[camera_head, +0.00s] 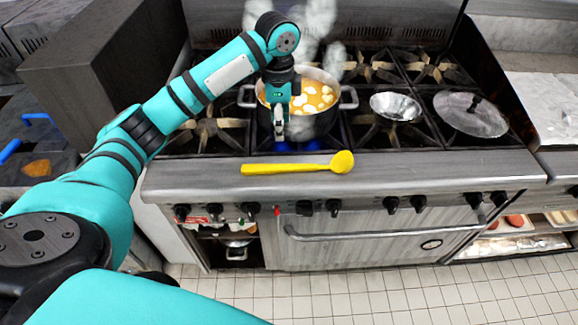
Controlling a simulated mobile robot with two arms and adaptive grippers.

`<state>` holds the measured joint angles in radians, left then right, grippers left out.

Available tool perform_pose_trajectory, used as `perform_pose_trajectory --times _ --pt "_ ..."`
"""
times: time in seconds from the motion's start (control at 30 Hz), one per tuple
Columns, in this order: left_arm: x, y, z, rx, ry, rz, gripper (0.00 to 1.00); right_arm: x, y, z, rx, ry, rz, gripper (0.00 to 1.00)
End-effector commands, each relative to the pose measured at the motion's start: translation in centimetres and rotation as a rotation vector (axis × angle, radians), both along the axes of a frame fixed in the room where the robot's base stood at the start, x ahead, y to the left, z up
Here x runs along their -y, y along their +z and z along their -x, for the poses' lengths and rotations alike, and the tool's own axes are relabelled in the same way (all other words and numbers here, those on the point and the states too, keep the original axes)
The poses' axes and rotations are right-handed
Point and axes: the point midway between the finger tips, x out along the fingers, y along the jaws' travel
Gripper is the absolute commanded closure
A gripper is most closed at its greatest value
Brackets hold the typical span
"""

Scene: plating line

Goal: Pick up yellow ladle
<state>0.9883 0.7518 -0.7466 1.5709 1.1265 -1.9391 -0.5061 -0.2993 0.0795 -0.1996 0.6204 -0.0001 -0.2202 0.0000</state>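A yellow ladle (298,166) lies on the stove's front ledge (400,170), its round bowl end to the right and its handle to the left. My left gripper (279,132) points down just above and behind the ladle's handle, in front of the pot. It appears apart from the ladle. Its fingers are small in the view, and I cannot tell whether they are open or shut. My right gripper is not in view.
A steaming pot (318,126) of soup stands on a lit burner right behind my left gripper. A metal bowl (396,106) and a lid (470,113) sit on the stove to the right. Knobs and an oven handle (385,232) line the front.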

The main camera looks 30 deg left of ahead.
Motion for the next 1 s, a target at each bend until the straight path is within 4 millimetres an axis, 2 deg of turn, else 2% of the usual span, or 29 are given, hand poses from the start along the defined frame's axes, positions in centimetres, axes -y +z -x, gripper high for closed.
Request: perform_pose_trajectory --times 0.2,0.4,0.67,0.83,1.0 --pt "0.0 -4.8 0.2 -0.005 0.003 -0.001 0.49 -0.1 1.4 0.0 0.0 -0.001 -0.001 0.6" --pt "0.0 -8.4 0.1 -0.001 0.002 0.0 0.49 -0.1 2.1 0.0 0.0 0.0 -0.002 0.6" --pt "-0.1 -10.3 0.2 -0.001 0.002 0.0 0.49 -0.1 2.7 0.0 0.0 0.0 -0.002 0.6" --pt "-0.5 -12.7 0.6 -0.003 0.003 -0.001 0.49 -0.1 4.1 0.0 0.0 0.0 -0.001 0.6" --pt "-0.4 -14.7 0.5 0.001 0.001 0.0 0.49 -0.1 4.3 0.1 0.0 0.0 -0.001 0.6"
